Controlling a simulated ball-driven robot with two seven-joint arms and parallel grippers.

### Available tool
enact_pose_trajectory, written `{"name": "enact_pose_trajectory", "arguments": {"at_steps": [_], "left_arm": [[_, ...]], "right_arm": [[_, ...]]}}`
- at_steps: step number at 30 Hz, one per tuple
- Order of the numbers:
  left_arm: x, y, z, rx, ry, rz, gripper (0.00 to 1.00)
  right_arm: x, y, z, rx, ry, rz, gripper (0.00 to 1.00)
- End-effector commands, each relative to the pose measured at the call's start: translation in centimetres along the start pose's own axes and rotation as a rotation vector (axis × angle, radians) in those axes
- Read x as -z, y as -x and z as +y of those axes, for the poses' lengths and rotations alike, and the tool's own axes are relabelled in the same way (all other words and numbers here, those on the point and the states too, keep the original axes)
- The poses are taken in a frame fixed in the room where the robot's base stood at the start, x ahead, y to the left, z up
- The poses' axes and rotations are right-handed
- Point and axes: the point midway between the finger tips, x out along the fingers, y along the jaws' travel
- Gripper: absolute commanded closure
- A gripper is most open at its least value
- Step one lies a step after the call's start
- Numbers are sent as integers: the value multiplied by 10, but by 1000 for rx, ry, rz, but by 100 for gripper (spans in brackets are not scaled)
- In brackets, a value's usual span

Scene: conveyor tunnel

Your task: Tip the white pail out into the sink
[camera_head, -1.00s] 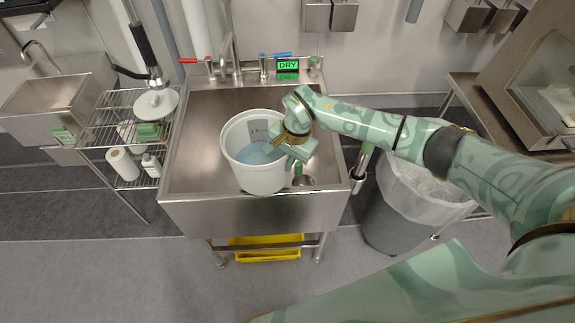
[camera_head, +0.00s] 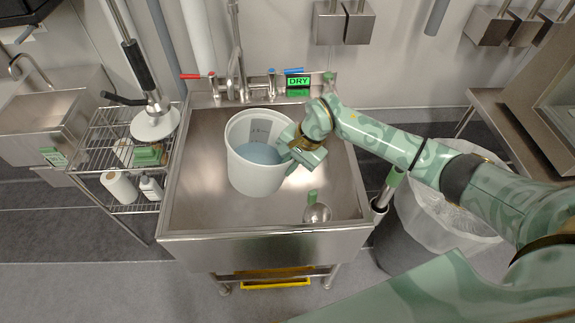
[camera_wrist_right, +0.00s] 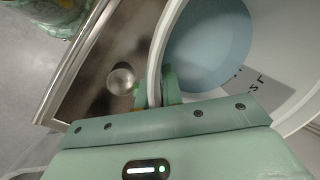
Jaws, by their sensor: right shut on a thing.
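The white pail (camera_head: 250,179) is upright in or just over the steel sink (camera_head: 196,207), left of its middle. I cannot tell whether its base touches the sink floor. Bluish liquid (camera_head: 258,153) shows inside it, and a grey scale panel is on its inner wall. My right gripper (camera_head: 293,157) is shut on the pail's rim at its right side. In the right wrist view the fingers (camera_wrist_right: 157,88) pinch the pail wall (camera_wrist_right: 166,42), with the liquid on the right. My left gripper is not in view.
A round metal drain piece (camera_head: 317,213) with a green top is at the sink's front right. The faucet (camera_head: 236,65) and a DRY sign (camera_head: 298,81) stand behind. A wire rack (camera_head: 113,137) is left, a lined bin (camera_head: 440,220) right. A yellow tray (camera_head: 275,283) is below.

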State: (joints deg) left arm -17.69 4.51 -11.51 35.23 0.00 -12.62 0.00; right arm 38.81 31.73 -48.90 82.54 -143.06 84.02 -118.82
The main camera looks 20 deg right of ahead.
Motion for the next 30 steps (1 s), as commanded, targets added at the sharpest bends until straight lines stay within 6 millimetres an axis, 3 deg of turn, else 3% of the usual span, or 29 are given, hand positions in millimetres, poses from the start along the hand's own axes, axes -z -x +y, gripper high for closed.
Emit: {"name": "enact_pose_trajectory", "arguments": {"at_steps": [3, 11, 30], "left_arm": [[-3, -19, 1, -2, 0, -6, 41], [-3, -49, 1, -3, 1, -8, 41], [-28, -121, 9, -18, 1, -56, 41]], "right_arm": [[4, -11, 3, 70, -1, -51, 100], [9, -24, 10, 211, -5, -154, 100], [15, -52, 17, 488, -6, -366, 100]]}}
